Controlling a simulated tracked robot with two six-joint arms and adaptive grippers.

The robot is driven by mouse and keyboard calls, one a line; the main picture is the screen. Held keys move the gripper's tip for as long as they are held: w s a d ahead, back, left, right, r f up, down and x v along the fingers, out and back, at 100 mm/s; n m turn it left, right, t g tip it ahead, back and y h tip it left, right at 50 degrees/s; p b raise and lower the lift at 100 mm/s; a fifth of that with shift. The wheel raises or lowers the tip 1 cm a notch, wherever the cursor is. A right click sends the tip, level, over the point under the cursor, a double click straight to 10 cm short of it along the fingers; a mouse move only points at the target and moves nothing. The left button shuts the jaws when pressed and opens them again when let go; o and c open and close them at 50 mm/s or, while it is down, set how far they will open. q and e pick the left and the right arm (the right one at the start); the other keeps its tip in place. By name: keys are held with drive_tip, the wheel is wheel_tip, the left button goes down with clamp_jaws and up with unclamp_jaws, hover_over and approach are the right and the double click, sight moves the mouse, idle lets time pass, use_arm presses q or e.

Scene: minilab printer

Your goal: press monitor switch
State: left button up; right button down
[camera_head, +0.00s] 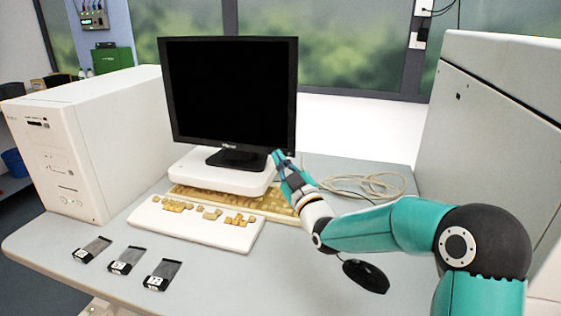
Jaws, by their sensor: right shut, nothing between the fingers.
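The monitor (228,92) stands upright on a white box-like base (222,176), and its screen is black. My right gripper (277,155) is shut and empty, with its tips at the monitor's lower right corner. I cannot tell whether the tips touch the frame. The switch itself cannot be made out; the gripper covers that corner. My left gripper is not in view.
A white computer tower (95,140) stands at the left. A keyboard (195,222), a yellowed keyboard (272,205), a black mouse (366,275) and a coiled cable (375,186) lie on the table. Small packets (127,260) lie front left. A large grey machine (490,130) stands right.

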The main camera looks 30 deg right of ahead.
sight(289, 154)
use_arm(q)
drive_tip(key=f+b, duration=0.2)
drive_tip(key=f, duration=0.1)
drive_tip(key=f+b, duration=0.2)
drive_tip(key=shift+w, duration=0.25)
use_arm(e)
drive_tip(key=f, duration=0.5)
drive_tip(key=shift+w+a, duration=0.15)
drive_tip(key=shift+w, duration=0.15)
use_arm(q)
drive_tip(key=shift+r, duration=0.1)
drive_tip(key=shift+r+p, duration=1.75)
drive_tip(key=shift+p, duration=0.1)
use_arm(e)
drive_tip(key=w+d, duration=0.5)
drive_tip(key=d, duration=0.1)
drive_tip(key=shift+w+d, duration=0.3)
drive_tip(key=shift+d, duration=0.05)
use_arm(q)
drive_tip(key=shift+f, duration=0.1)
